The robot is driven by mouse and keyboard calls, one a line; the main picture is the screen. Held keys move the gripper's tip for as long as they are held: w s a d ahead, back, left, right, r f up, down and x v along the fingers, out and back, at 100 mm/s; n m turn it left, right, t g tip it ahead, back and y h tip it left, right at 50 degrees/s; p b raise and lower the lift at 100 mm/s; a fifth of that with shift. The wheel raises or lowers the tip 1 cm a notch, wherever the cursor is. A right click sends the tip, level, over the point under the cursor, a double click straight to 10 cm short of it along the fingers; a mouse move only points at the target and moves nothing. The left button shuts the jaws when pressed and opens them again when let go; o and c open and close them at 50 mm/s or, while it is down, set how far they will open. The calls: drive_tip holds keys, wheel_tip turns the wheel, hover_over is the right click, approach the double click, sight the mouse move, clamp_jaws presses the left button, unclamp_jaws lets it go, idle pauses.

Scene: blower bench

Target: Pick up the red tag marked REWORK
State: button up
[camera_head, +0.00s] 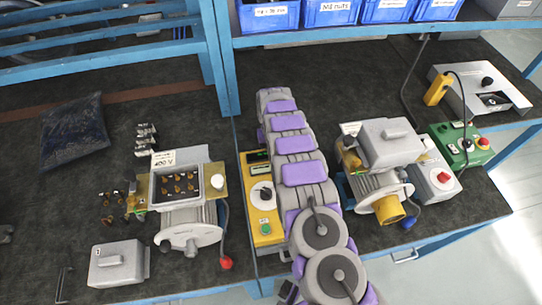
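I cannot make out a red tag marked REWORK in this view, and no such lettering is readable. My arm reaches from the bottom edge up across the middle of the bench (75,195), and my gripper cannot be seen. The arm hides part of the bench behind it. A motor with an open terminal box (183,218) is left of the arm and bears a small white 400 V label (164,159). A second motor (378,187) with a closed grey box on top is right of the arm.
A yellow control box (262,210) stands close to my arm's left side. A grey cover (117,264), loose brass parts (118,207) and a dark bag (73,133) lie left. A green button box (464,146) is right. Blue bins (330,12) stand behind. Dark mat shows free at far left.

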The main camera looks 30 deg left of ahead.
drive_tip(key=shift+d+r, duration=0.2)
drive_tip(key=shift+d, duration=0.1)
drive_tip(key=c, duration=0.5)
drive_tip(key=shift+a+f, duration=0.1)
drive_tip(key=shift+a, duration=0.15)
clamp_jaws()
